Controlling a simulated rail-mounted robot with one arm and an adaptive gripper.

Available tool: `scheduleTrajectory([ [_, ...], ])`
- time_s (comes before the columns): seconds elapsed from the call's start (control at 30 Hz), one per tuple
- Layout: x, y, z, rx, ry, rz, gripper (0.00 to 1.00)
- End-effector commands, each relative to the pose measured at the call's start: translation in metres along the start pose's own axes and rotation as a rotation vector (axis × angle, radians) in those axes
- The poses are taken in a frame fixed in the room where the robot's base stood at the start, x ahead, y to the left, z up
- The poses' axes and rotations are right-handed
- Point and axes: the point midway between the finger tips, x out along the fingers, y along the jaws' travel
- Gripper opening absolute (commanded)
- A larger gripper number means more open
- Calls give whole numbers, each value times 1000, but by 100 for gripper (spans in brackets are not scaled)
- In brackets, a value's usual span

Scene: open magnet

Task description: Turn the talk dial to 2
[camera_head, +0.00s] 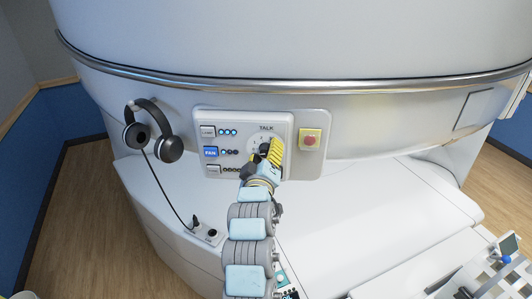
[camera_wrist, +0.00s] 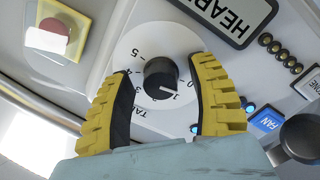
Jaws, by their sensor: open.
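The talk dial (camera_wrist: 158,77) is a round black knob on a white numbered disc, seen in the middle of the wrist view. Its white pointer mark faces the lower right, near what looks like the 1. In the head view the TALK label (camera_head: 266,128) shows above the dial, which my gripper partly hides. My gripper (camera_head: 273,148) is at the panel, with its yellow fingers open. In the wrist view the fingers (camera_wrist: 163,75) stand on either side of the knob, with gaps visible. I cannot tell how deep they reach along it.
The panel (camera_head: 198,141) holds labelled buttons, including a blue FAN button (camera_head: 211,152). A red button on a yellow base (camera_head: 310,139) is to the right. Headphones (camera_head: 168,148) hang at the left, with a cable running down. The white bed surface (camera_head: 340,225) lies below.

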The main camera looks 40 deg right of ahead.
Motion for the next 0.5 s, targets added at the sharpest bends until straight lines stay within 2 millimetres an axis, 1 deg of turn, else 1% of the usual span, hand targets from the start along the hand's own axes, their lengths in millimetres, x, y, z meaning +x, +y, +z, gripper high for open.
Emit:
scheduleTrajectory([
  [0.03,0,0,0,0,0,0,59],
  [0.07,0,0,0,0,0,0,53],
  [0.1,0,0,0,0,0,-1,42],
  [0.17,0,0,0,0,0,-1,24],
  [0.2,0,0,0,0,-1,-1,13],
  [0.23,0,0,0,0,-1,-1,4],
  [0.27,0,0,0,0,-1,-1,0],
  [0.5,0,-1,1,1,-1,-1,0],
])
